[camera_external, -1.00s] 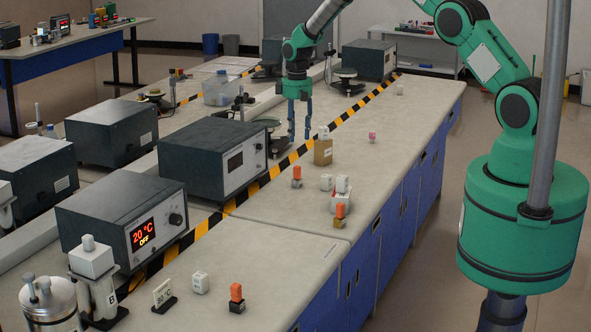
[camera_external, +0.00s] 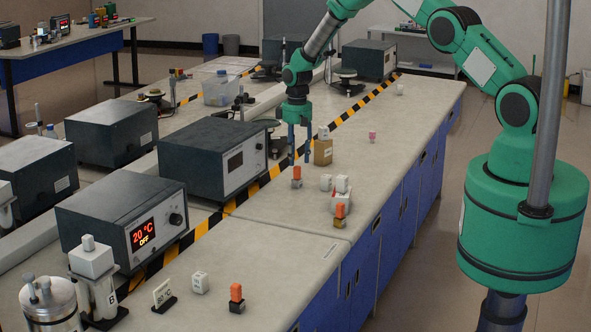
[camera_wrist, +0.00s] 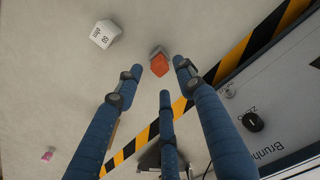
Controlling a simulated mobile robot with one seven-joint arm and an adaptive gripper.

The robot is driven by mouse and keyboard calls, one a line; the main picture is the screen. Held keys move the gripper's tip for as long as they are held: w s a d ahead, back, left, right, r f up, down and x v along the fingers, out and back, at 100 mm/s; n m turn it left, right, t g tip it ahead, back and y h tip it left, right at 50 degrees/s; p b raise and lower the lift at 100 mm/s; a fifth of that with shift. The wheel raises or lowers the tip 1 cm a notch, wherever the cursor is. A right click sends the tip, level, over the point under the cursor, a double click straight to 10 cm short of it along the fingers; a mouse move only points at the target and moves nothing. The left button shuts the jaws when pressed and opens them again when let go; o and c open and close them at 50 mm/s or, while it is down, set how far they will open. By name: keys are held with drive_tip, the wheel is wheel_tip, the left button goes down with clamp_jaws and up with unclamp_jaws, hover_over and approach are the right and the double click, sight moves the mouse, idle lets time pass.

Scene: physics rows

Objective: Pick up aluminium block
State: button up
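A small block with an orange top and a grey lower part (camera_external: 297,176) stands on the bench, just below my gripper. The grey part looks metallic and may be the aluminium block; its label is not readable. In the wrist view this orange-and-grey block (camera_wrist: 159,63) is just ahead of the fingertips, between the two upper ones. My gripper (camera_external: 299,160) has blue fingers pointing down, spread and empty. In the wrist view three fingers of my gripper (camera_wrist: 158,78) show wide apart, with nothing between them.
A brown box (camera_external: 323,153) with a white block (camera_external: 323,132) on top stands close right of my gripper. White blocks (camera_external: 326,183) and an orange-and-brown stack (camera_external: 340,220) are nearer. A dark instrument (camera_external: 213,158) stands left, behind striped tape.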

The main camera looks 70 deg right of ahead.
sight(297, 167)
drive_tip(key=shift+f, duration=0.1)
idle(0.3)
drive_tip(key=shift+f, duration=2.6)
clamp_jaws()
